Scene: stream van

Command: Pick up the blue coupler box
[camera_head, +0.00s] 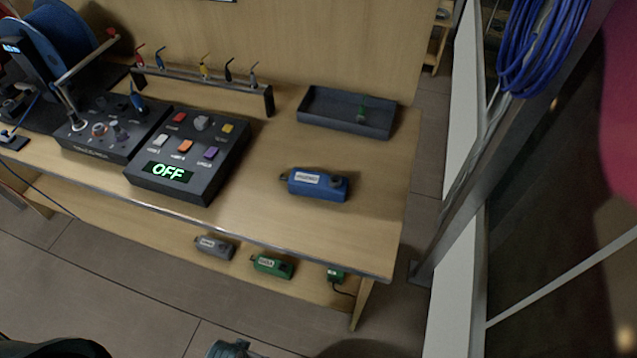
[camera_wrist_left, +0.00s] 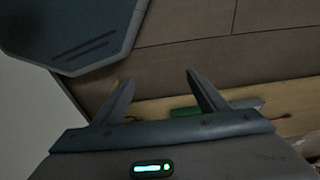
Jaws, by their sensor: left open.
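The blue coupler box (camera_head: 317,184) lies on the wooden workbench (camera_head: 285,225), near its front edge and towards the right end. It has a white label and a dark knob at its right end. Nothing touches it. My left gripper (camera_wrist_left: 158,85) is open and empty in the left wrist view, with its two fingers apart. A green item (camera_wrist_left: 188,111) and the floor show beyond the fingers. The blue box is not seen in that view. No gripper clearly shows in the head view, and my right gripper is not seen.
A dark tray (camera_head: 318,115) stands behind the blue box. A control panel reading OFF (camera_head: 190,155) stands to its left. A grey box (camera_head: 215,247) and a green box (camera_head: 272,266) lie on the lower shelf. A metal post (camera_head: 455,200) stands to the right.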

